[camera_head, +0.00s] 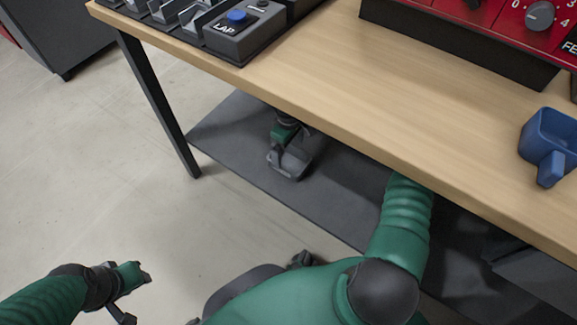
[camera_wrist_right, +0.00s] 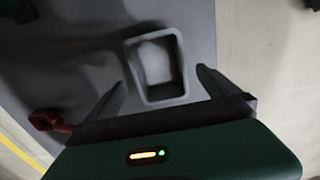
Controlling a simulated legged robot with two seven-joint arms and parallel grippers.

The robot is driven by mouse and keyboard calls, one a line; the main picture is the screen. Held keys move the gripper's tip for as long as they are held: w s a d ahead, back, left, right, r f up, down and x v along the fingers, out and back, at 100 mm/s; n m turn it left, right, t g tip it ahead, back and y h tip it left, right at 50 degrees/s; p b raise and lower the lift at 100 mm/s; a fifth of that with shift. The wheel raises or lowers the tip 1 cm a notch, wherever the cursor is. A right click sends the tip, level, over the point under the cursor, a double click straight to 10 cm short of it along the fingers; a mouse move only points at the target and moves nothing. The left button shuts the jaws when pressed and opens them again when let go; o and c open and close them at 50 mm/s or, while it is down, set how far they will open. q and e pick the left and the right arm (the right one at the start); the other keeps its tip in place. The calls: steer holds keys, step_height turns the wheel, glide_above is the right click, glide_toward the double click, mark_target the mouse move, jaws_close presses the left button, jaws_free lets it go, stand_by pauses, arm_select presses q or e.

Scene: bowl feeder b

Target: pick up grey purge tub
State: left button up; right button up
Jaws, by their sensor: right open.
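The grey purge tub (camera_wrist_right: 181,75) is a small open box with a rounded rectangular rim, lying on the dark lower shelf. In the right wrist view my right gripper (camera_wrist_right: 164,82) is open, with one finger to each side of the tub; I cannot tell whether they touch it. In the head view my right gripper (camera_head: 287,150) reaches under the table and partly covers the tub (camera_head: 293,170). My left gripper (camera_head: 130,285) is at the lower left above the floor, and its jaws do not show clearly.
The wooden tabletop (camera_head: 310,75) overhangs the dark shelf (camera_head: 232,130), with a black table leg (camera_head: 160,105) at left. A blue scoop-like container (camera_head: 550,140), a red control panel (camera_head: 500,25) and a button box (camera_head: 240,30) stand on top. A blurred red object (camera_wrist_right: 50,121) shows in the wrist view.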

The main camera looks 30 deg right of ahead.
steer(key=f+b, duration=0.1)
steer(key=f, duration=0.2)
steer(key=f+b, duration=0.2)
steer(key=shift+d+f, duration=0.2)
steer(key=shift+f, duration=0.45)
steer(key=shift+a+r, duration=0.1)
steer(key=shift+r, duration=0.1)
steer(key=shift+c, duration=0.3)
steer(key=c, duration=1.5)
